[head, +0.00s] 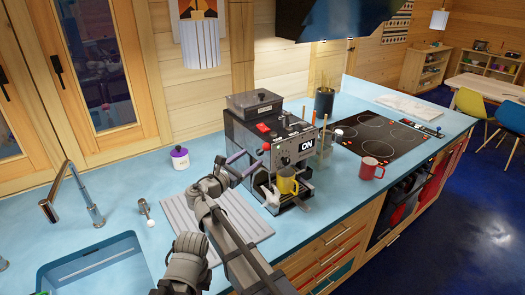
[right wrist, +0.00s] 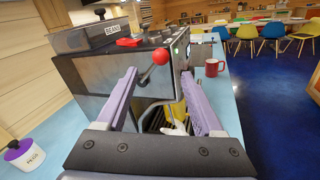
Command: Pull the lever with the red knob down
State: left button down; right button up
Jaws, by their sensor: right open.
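The coffee machine (head: 241,135) stands on the blue counter and is dark with a metal front. Its lever has a red knob (head: 266,146) on the near side. In the right wrist view the red knob (right wrist: 160,56) sits on a thin metal rod, raised and slanting, between and just beyond the fingertips. My right gripper (head: 249,161) is open, its purple fingers spread around the line to the knob; they also show in the right wrist view (right wrist: 159,75). No contact with the knob is visible.
A yellow mug (head: 287,181) stands at the machine's front, beside a white piece (head: 270,195). A red mug (head: 370,168) is near the black cooktop (head: 384,136). A purple-lidded jar (head: 180,158), ribbed board (head: 246,218) and sink (head: 90,262) lie to the left.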

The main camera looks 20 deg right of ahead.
aim_at(264, 149)
jog(key=shift+x, duration=3.9)
jog(key=shift+s+d, duration=0.1)
jog(key=shift+c, duration=0.2)
